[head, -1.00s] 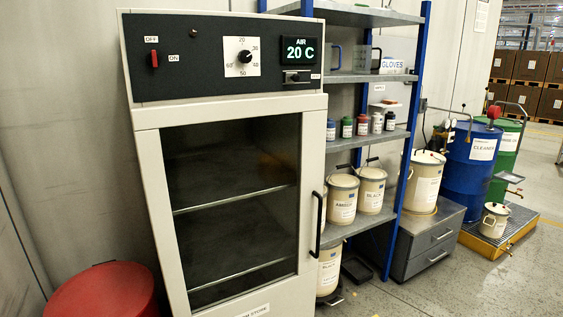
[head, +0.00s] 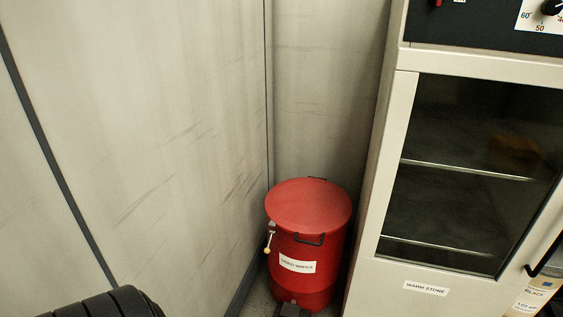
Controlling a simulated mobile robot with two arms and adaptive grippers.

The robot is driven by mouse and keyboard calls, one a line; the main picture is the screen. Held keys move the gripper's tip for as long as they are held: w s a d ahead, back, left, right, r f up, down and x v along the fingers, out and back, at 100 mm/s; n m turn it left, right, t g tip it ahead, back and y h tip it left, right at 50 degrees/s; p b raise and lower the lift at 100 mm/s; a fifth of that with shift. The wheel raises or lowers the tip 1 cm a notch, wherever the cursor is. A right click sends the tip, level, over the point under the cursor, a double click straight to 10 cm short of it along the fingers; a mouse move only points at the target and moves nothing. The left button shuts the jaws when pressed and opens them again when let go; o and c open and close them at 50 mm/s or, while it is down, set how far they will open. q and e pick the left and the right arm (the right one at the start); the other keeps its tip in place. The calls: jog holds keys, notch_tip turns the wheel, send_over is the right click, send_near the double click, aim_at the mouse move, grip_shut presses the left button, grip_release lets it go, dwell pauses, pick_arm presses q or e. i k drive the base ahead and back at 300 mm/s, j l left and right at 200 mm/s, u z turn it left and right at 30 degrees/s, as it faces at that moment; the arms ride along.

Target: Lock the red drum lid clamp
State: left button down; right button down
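A red drum (head: 313,268) with a white label that seems to read "USED WIPES" stands on the floor in the corner. Its red lid (head: 309,204) lies on top and looks closed. A small clamp or lever (head: 268,240) with a pale yellowish knob hangs at the left side, just below the lid rim. I cannot tell whether it is locked. A dark handle (head: 309,239) is on the drum's front. Neither of my grippers shows in the head view.
A pale cabinet (head: 425,287) labelled "WARM STORE" with a dark glass door stands close on the drum's right. Grey wall panels (head: 160,130) close off its left and back.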

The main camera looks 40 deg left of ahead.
aim_at(266, 250)
jog(key=l+u, duration=0.1)
jog(key=u, duration=0.35)
jog(key=i+l+u, duration=0.1)
jog(key=u, duration=0.35)
jog(key=l+u, duration=0.15)
jog(key=u, duration=0.25)
jog(key=l+u, duration=0.1)
jog(key=u, duration=0.35)
